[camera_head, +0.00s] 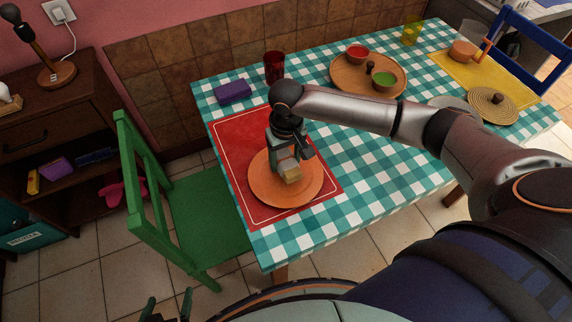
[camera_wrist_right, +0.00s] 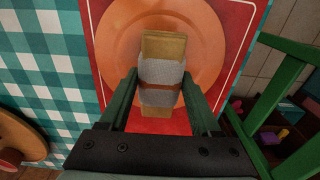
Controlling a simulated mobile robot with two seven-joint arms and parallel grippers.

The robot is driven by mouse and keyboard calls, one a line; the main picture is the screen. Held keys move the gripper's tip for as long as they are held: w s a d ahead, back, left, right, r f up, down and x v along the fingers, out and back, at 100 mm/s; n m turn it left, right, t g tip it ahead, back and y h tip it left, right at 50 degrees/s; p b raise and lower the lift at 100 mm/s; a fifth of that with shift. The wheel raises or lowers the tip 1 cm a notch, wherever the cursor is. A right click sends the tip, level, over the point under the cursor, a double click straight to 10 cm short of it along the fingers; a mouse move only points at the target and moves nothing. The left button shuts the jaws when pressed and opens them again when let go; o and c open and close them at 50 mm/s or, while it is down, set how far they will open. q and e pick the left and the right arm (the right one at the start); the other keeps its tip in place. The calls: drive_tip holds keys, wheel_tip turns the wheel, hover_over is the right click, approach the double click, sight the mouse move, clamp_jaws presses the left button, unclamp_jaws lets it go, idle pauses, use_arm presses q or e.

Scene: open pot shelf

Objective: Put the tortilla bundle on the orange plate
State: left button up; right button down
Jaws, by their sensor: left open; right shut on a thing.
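The tortilla bundle (camera_head: 290,171) is a tan block over the orange plate (camera_head: 262,190). In the right wrist view the bundle (camera_wrist_right: 163,46) has a pale wrap with a brown band. My right gripper (camera_head: 288,158) points down over the plate and is shut on the bundle; its two fingers (camera_wrist_right: 160,90) sit on either side of the wrap. I cannot tell whether the bundle touches the plate. The orange plate also shows in the right wrist view (camera_wrist_right: 209,50), behind the bundle. My left gripper (camera_head: 167,309) is open and empty at the bottom edge, away from the table.
The plate lies on a red placemat (camera_head: 237,143) on a checkered tablecloth (camera_head: 372,175). A purple block (camera_head: 233,91), a dark red glass (camera_head: 274,66) and a wooden tray (camera_head: 346,87) with bowls stand behind. A green chair (camera_head: 205,235) is at the left.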

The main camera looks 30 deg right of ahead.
sight(286, 166)
drive_tip(key=shift+f, duration=1.4)
drive_tip(key=shift+f, duration=0.1)
drive_tip(key=shift+c, duration=0.5)
unclamp_jaws()
drive_tip(key=r+p, duration=0.1)
drive_tip(key=r, duration=1.1)
drive_tip(key=shift+s+r, duration=0.15)
drive_tip(key=shift+s, duration=0.05)
